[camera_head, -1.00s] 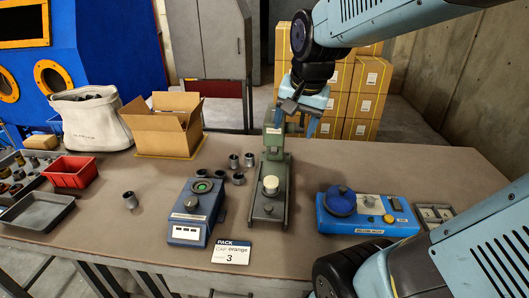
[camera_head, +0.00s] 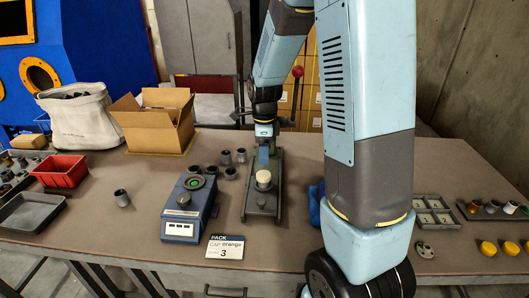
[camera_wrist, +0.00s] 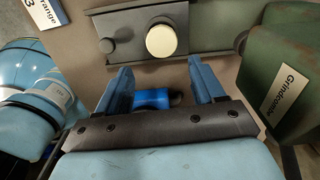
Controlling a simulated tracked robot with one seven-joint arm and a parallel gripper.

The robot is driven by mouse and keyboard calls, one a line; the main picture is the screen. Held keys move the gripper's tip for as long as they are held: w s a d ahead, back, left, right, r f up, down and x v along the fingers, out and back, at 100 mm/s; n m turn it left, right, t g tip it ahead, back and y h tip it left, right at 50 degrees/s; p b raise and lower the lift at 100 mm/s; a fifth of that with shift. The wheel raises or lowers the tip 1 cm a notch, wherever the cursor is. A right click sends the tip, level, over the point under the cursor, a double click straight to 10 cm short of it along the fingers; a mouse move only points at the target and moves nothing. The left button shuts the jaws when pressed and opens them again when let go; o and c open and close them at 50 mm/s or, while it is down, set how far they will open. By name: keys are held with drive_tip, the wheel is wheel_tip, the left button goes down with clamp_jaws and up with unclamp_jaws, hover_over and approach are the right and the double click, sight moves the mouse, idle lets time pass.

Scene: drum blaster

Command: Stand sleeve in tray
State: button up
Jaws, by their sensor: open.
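Several grey, hollow sleeve-like cylinders stand on the table in the head view. One sleeve (camera_head: 122,197) stands alone at left. Others, including one sleeve (camera_head: 226,157), cluster behind the blue device. A divided grey tray (camera_head: 417,203) is at right, partly behind my arm. My gripper (camera_head: 264,158) is above the green press's base, behind its cream knob, well right of the lone sleeve. In the wrist view, my gripper (camera_wrist: 162,85) is open. A blue object (camera_wrist: 152,98) shows between its fingers; I cannot tell what it is.
A red bin (camera_head: 60,171), open cardboard box (camera_head: 155,130) and white bag (camera_head: 85,118) are at left. Table around the lone sleeve is clear.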

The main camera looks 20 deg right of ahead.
sight(264, 174)
drive_tip(key=shift+w+f+m, duration=0.2)
drive_tip(key=shift+f+m, duration=0.2)
drive_tip(key=shift+f, duration=4.15)
drive_tip(key=shift+c, duration=0.2)
drive_tip(key=c, duration=0.8)
drive_tip(key=shift+w+r, duration=0.1)
drive_tip(key=shift+r, duration=3.15)
wheel_tip(264, 174, up, 9)
drive_tip(key=shift+f, duration=0.2)
drive_tip(key=shift+r, duration=0.1)
